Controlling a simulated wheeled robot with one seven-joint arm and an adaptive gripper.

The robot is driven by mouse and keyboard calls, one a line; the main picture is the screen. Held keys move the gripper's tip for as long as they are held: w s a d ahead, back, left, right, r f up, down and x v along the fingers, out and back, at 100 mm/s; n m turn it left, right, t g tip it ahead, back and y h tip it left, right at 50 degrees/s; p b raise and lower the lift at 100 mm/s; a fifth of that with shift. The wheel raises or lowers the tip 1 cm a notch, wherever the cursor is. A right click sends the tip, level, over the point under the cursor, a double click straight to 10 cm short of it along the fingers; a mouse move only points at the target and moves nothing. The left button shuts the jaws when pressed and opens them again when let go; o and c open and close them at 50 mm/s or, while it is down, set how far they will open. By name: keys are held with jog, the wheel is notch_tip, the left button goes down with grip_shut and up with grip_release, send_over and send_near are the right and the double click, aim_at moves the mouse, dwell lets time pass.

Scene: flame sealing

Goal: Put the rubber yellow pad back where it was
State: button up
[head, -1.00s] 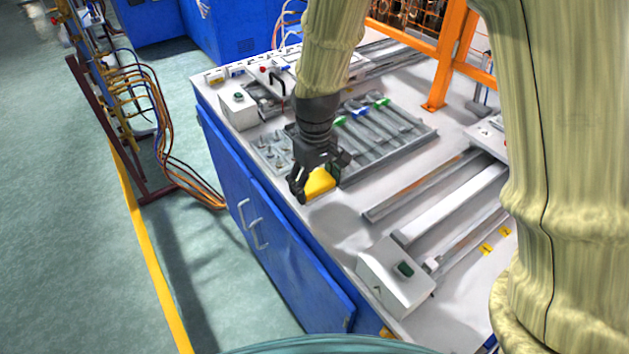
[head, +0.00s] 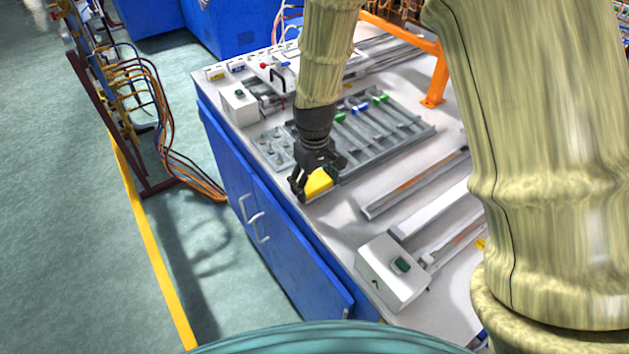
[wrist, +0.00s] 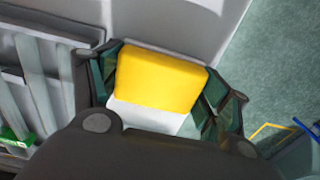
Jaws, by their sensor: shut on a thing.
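The yellow rubber pad (head: 318,183) is held in my gripper (head: 318,184), over the front edge area of the white worktop. In the wrist view the yellow pad (wrist: 160,80) sits between the two fingers of my gripper (wrist: 160,92), with a finger against each side. A pale white face shows just below the yellow part in that view. I cannot tell whether the pad touches the worktop.
A grey metal tray (head: 385,152) with slots and blue and green pieces lies just behind my gripper. A white box with a green button (head: 392,272) stands at the front right. The white worktop (head: 335,222) is bare between them. Blue cabinet doors (head: 275,230) drop below its edge.

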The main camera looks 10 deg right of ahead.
aim_at(314, 181)
jog(key=shift+f, duration=0.15)
jog(key=o, duration=1.2)
jog(key=shift+c, duration=0.2)
jog(key=shift+r, duration=0.2)
notch_tip(314, 181, up, 12)
jog(key=b, duration=0.3)
jog(key=shift+b, duration=0.35)
